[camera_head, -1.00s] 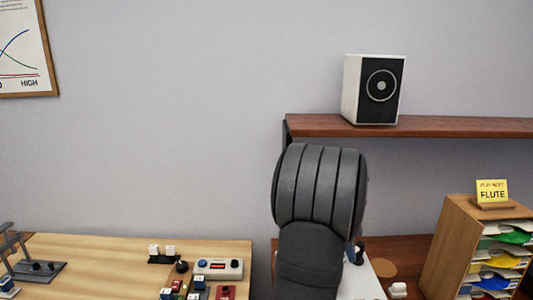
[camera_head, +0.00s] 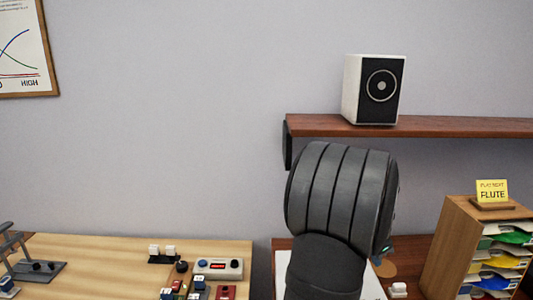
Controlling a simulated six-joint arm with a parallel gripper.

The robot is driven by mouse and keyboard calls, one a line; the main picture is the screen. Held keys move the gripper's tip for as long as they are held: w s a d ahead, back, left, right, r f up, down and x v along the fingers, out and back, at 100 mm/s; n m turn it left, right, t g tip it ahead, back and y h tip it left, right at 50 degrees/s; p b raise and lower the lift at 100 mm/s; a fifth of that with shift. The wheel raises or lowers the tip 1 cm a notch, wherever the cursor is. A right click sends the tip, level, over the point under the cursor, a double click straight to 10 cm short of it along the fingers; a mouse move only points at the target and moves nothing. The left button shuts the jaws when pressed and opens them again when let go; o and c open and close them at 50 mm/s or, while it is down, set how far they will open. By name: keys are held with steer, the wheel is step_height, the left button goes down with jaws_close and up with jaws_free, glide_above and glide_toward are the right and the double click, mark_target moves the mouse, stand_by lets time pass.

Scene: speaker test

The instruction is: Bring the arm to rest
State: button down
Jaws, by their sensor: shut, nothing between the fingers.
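My arm (camera_head: 340,205) rises from the bottom edge, right of centre, as a dark grey ribbed link in front of the wall and the shelf's lower left part. I cannot make out my gripper; the arm link hides what is behind it. A small dark and teal bit shows at the link's lower right edge, too small to tell what it is.
A white speaker (camera_head: 373,90) stands on a brown wall shelf (camera_head: 460,127). A wooden paper sorter (camera_head: 448,250) with a yellow FLUTE card (camera_head: 492,191) stands at right. The left table (camera_head: 100,250) holds a control box (camera_head: 218,268) and small blocks.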

steer(key=w+d+n, duration=0.1)
steer(key=w+d, duration=0.1)
steer(key=d, duration=0.3)
steer(key=v, duration=1)
steer(key=shift+s, duration=0.35)
steer(key=c, duration=1.9)
jaws_free()
steer(key=shift+s, duration=0.1)
steer(key=o, duration=1.9)
steer(key=s+a+r+m+y, duration=0.1)
steer(key=s+a+r+m, duration=0.1)
steer(key=s, duration=0.3)
steer(key=s+a+r+m+y, duration=0.2)
steer(key=s+a+r, duration=0.1)
steer(key=s, duration=0.3)
steer(key=shift+s+a+t, duration=0.25)
steer(key=shift+s+t, duration=0.05)
step_height(320, 180, down, 10)
steer(key=shift+w+a+y, duration=0.25)
steer(key=shift+w+y, duration=0.05)
steer(key=shift+w, duration=0.1)
